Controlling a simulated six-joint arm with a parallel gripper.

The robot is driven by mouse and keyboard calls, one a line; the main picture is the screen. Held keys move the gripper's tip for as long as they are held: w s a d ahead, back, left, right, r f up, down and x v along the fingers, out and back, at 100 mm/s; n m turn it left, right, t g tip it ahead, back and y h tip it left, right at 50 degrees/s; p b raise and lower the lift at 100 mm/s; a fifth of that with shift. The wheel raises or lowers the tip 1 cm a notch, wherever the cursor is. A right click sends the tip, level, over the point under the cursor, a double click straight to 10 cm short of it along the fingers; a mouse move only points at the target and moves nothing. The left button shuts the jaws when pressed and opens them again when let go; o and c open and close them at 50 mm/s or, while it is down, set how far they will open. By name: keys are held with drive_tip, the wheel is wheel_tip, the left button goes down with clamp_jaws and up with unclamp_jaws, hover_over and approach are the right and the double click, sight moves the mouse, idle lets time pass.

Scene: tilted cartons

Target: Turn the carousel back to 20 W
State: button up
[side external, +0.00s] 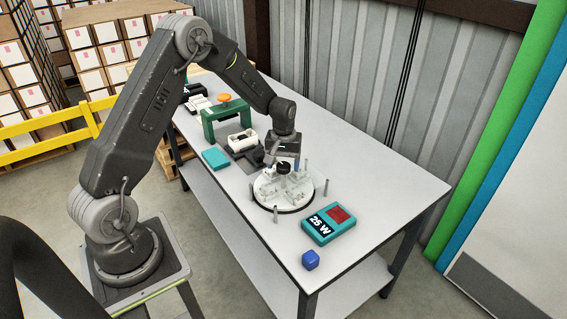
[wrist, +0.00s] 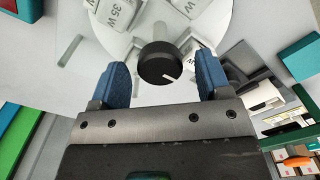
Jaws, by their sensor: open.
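The carousel (side external: 266,197) is a round white disc on the table, with pale blocks on top; one block (wrist: 115,12) reads "35 W" in the wrist view. A black knob (wrist: 157,62) with a white pointer line stands at its centre, and it also shows in the side view (side external: 284,168). My gripper (wrist: 162,78) is open, with a blue finger on each side of the knob. A gap shows between each finger and the knob. A teal box (side external: 343,232) beside the disc carries a "25 W" label (side external: 320,225) and a red panel.
A blue cube (side external: 310,260) lies near the table's front corner. Short grey posts (side external: 275,214) stand around the disc. A green frame (side external: 223,117) with an orange knob and a teal block (side external: 215,158) are farther back. The right table end is clear.

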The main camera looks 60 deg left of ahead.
drive_tip(key=shift+f, duration=0.1)
drive_tip(key=c, duration=1.3)
drive_tip(key=shift+m, duration=9)
